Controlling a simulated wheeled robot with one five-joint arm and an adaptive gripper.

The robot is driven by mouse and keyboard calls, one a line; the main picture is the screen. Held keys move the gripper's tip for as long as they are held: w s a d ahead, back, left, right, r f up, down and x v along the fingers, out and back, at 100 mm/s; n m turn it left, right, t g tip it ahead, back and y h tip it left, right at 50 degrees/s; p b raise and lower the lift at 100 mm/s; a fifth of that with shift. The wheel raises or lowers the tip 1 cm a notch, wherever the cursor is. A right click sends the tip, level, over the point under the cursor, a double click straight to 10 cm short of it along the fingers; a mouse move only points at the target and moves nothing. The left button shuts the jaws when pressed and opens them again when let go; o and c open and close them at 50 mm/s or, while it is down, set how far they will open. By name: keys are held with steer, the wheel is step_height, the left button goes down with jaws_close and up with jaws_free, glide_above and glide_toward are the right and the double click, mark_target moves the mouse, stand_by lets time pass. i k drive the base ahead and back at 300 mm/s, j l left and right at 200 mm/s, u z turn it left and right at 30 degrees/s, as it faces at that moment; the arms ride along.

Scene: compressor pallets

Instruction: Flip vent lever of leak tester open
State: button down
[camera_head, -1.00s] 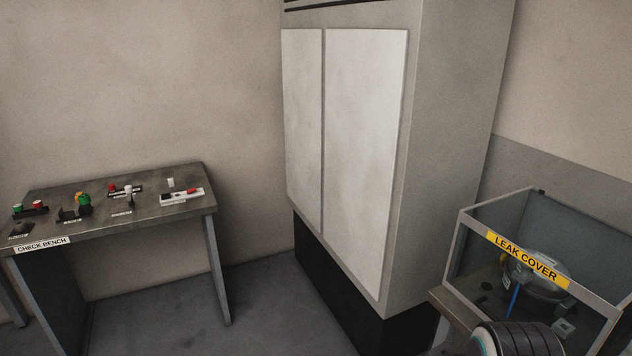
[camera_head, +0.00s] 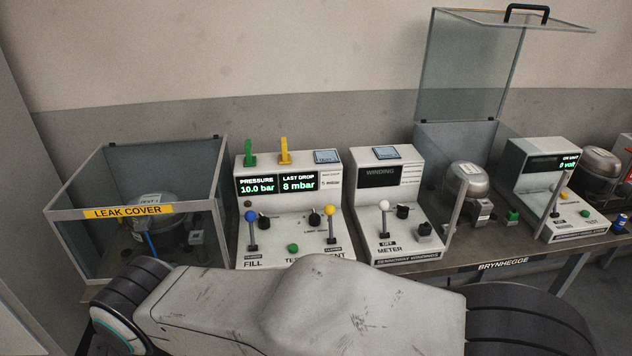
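The leak tester (camera_head: 290,222) is a pale console on the bench, left of centre. Its display (camera_head: 280,184) reads pressure 10.0 bar and last drop 8 mbar. The yellow-knobbed lever (camera_head: 331,225) stands upright on its right side, above a partly hidden label ending in "ENT". A small plate at its base seems to read CLOSED. The blue-knobbed lever (camera_head: 251,230), over the label FILL, is also upright. A green button (camera_head: 293,248) and black knobs sit between them. My arm crosses below, hiding the tester's front edge. My gripper is not in view.
The glass leak cover (camera_head: 128,211) stands shut over a compressor (camera_head: 158,215) at left. Right are the winding meter (camera_head: 396,215), another compressor (camera_head: 468,190) beneath a raised glass lid (camera_head: 470,65), and another tester (camera_head: 545,190). My arm spans the foreground.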

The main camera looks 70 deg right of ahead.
mark_target(329, 208)
steer(key=z, duration=2.1)
